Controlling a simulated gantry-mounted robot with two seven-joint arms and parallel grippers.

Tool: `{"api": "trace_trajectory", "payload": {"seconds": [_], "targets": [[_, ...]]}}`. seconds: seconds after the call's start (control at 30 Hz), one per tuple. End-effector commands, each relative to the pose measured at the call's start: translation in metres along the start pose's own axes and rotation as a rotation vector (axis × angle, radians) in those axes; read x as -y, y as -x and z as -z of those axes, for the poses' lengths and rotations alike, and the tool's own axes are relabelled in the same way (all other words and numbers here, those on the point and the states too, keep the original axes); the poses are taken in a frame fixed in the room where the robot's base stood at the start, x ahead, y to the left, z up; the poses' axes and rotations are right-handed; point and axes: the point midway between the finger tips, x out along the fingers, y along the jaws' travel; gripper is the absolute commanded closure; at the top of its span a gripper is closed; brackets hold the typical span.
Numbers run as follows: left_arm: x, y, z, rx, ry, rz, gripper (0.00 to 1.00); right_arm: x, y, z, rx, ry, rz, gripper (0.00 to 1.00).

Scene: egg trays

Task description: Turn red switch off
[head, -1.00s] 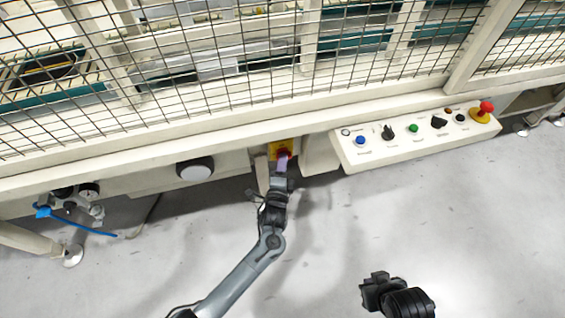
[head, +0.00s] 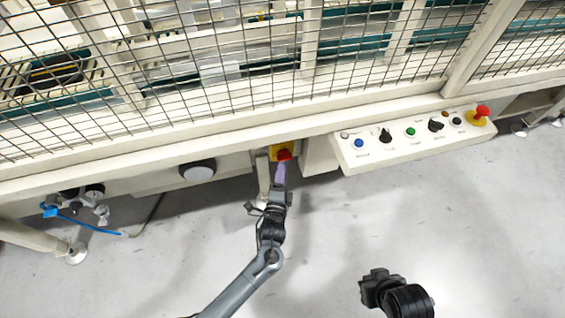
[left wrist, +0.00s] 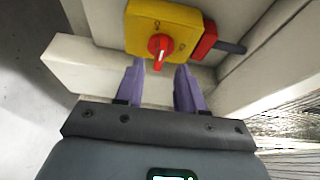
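The red switch (left wrist: 160,46) is a rotary knob on a yellow box (left wrist: 178,14) in the left wrist view. Its handle looks roughly upright there. In the head view the red switch (head: 284,155) shows on its yellow box under the machine's front rail. In the head view the left gripper (head: 281,167) reaches up to the switch. Whether a finger touches the knob I cannot tell. My right gripper (head: 372,280) is at the bottom, its fingers unclear.
A white control panel (head: 352,160) with several buttons and a red emergency knob (head: 482,111) is on the right. A round grey-white disc (head: 197,171) is left of the switch. A wire-mesh fence (head: 250,60) stands behind. The grey floor in front is clear.

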Motion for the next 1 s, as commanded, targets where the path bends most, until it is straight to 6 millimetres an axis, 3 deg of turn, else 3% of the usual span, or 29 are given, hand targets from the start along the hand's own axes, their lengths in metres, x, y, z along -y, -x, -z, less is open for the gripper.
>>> {"api": "trace_trajectory", "payload": {"seconds": [0.03,0.2,0.4,1.0], "targets": [[0.004,0.011,0.000,-0.001,0.000,-0.003,0.62,-0.001,0.011,0.003,0.000,0.002,-0.001,1.00],[0.003,0.038,0.000,0.000,0.000,-0.003,0.62,-0.002,0.023,0.007,0.000,0.007,-0.005,1.00],[0.002,0.059,0.000,-0.001,0.000,-0.001,0.62,-0.003,0.031,0.009,0.000,0.007,-0.006,1.00],[0.001,0.066,0.000,0.000,0.001,-0.002,0.62,-0.001,0.033,0.011,-0.001,-0.002,0.001,1.00]]}}
